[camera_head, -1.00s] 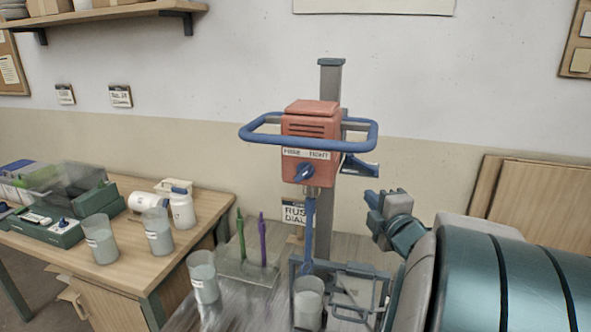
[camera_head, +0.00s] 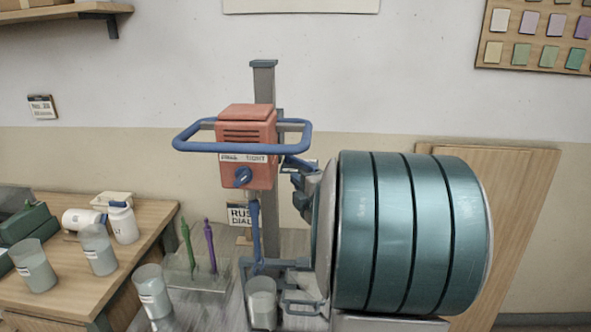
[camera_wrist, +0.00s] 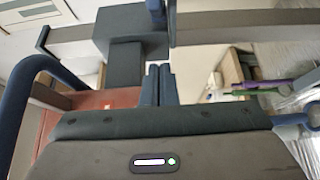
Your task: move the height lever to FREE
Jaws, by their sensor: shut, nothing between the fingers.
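The mixer has a red motor head (camera_head: 247,148) on a grey upright column (camera_head: 264,90). The blue height lever (camera_head: 297,162) sticks out at the right side of the head, beside the column. My gripper (camera_head: 298,186) is just below and right of the lever, partly hidden by my own wrist. In the wrist view my two fingers (camera_wrist: 158,84) are together with nothing between them. A blue bar, apparently the lever (camera_wrist: 156,8), shows at the top edge beyond the fingertips. I cannot tell whether they touch. The FREE mark cannot be read.
A blue guard handle (camera_head: 190,147) loops around the head. Below stand a glaze bucket (camera_head: 261,306) under the mixing shaft, another bucket (camera_head: 153,291), and green (camera_head: 187,244) and purple (camera_head: 209,246) tools. A wooden table (camera_head: 150,215) with more buckets is at the left.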

